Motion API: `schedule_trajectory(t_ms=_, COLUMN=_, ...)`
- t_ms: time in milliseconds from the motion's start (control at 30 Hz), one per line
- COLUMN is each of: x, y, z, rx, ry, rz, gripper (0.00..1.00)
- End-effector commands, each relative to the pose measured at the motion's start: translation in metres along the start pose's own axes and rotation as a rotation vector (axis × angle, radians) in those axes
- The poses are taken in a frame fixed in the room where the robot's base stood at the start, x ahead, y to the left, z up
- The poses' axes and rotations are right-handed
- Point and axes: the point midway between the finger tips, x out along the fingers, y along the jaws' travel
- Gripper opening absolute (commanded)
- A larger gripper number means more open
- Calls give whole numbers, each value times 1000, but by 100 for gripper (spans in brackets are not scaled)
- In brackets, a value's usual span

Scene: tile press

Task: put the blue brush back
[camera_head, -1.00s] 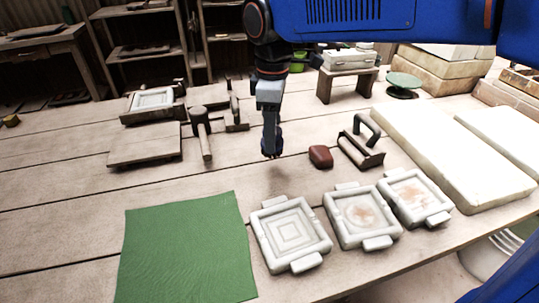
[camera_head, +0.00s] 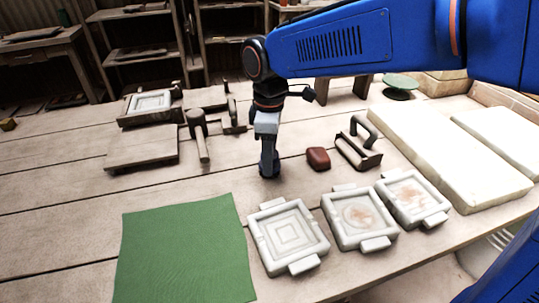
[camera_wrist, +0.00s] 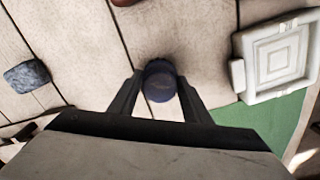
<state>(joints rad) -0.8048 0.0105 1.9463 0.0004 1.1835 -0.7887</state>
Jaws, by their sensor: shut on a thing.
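The blue brush is between my gripper's fingers (camera_wrist: 158,100); in the wrist view its dark blue round end (camera_wrist: 160,76) shows between the two fingertips. In the head view my gripper (camera_head: 268,158) points straight down over bare planks, with the dark blue piece (camera_head: 269,169) at its tip. The gripper is shut on it. The brush is close to the table, but I cannot tell whether it touches. The rest of the brush is hidden.
A red-brown block (camera_head: 318,158) and a handled tool (camera_head: 358,151) lie to the right. Three pale moulds (camera_head: 262,236) stand in front, beside a green cloth (camera_head: 180,250). A mallet (camera_head: 199,132) and a wooden board (camera_head: 143,148) lie to the left. Long white slabs (camera_head: 450,160) are at right.

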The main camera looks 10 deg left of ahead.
Motion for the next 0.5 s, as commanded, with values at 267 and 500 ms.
schedule_trajectory(t_ms=267, x=0, y=0, z=0, rx=0, ry=0, rz=0, gripper=63)
schedule_trajectory(t_ms=500, x=-6, y=0, z=0, rx=0, ry=1, rz=1, gripper=63)
